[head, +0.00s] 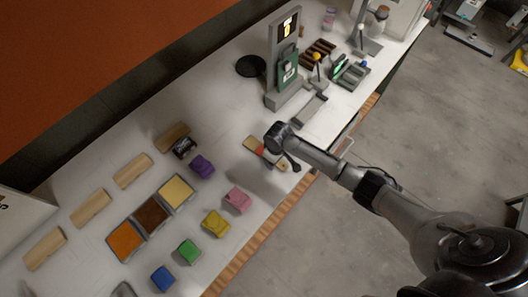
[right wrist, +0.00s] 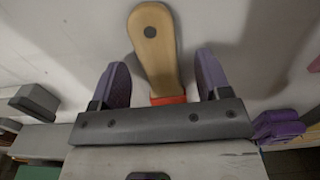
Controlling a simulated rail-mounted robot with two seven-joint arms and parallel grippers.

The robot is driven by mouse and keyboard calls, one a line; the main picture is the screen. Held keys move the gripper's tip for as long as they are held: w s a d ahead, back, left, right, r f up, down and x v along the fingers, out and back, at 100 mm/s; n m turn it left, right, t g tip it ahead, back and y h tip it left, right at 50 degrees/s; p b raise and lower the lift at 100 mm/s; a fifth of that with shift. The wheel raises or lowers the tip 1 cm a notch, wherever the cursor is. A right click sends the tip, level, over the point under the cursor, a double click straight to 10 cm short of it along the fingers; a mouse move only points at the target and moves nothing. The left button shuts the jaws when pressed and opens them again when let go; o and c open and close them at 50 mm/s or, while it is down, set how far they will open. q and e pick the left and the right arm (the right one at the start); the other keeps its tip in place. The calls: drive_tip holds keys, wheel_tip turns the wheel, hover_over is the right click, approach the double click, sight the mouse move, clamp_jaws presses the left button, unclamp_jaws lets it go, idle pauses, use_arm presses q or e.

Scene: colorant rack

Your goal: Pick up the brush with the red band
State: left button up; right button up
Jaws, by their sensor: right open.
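The brush with the red band (head: 252,144) lies on the white table near its front edge, partly hidden by my right arm in the head view. In the right wrist view its pale wooden handle (right wrist: 153,45), with a dark hole at the end, points away, and the red band (right wrist: 168,100) shows just beyond the gripper's bar. My right gripper (right wrist: 160,62) is open, with one purple-grey finger on each side of the handle and visible gaps between. In the head view the right gripper (head: 291,160) is over the brush. My left gripper is in neither view.
Purple (head: 201,166), pink (head: 237,200), yellow (head: 215,223), green (head: 188,251) and blue (head: 162,278) blocks stand left of the brush, beside a colour tray (head: 126,241). A grey stand (head: 283,60) and racks (head: 350,72) stand behind.

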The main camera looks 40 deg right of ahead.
drive_tip(key=shift+f, duration=0.3)
drive_tip(key=c, duration=1)
